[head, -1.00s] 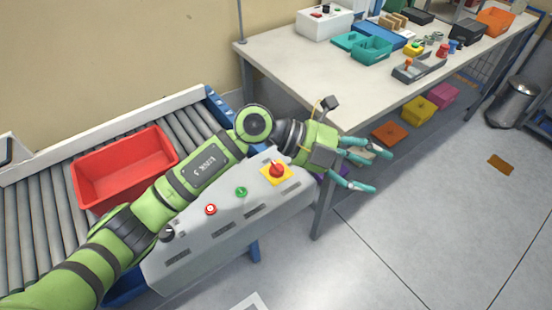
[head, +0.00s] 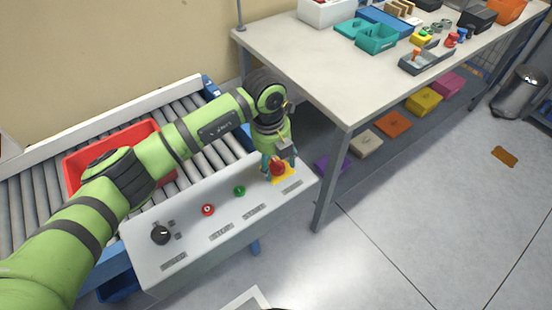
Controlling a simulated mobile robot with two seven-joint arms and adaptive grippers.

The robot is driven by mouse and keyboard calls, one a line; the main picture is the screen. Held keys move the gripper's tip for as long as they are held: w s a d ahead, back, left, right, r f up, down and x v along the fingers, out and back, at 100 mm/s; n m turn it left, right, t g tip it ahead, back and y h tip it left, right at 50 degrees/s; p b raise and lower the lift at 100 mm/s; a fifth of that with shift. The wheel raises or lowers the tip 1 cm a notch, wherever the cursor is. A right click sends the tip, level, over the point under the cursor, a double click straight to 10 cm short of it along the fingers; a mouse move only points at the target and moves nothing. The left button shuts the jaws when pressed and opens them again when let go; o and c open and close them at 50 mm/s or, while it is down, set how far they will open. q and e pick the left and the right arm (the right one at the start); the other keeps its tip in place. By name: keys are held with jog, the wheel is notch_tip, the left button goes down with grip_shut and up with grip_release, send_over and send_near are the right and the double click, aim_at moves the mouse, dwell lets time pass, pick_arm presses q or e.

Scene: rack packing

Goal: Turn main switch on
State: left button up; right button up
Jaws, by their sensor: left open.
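A light grey control panel (head: 205,240) sits beside the roller conveyor. On it are a black rotary knob (head: 160,235), a red button (head: 208,210), a green button (head: 239,191) and a red knob (head: 278,169) on a yellow plate (head: 284,177). The label under the red knob is too small to read. My left gripper (head: 279,165) points down over the red knob, open, with its teal fingers on either side of it. I cannot tell whether the fingers touch it. My right gripper is not in view.
A red bin (head: 75,175) stands on the conveyor (head: 25,220), partly hidden by my left arm. A workbench (head: 320,60) with teal trays and small parts is to the right, its leg (head: 326,190) close to the panel. The floor at right is mostly clear.

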pick_arm(q)
jog(key=shift+f, duration=0.3)
jog(key=c, duration=1.1)
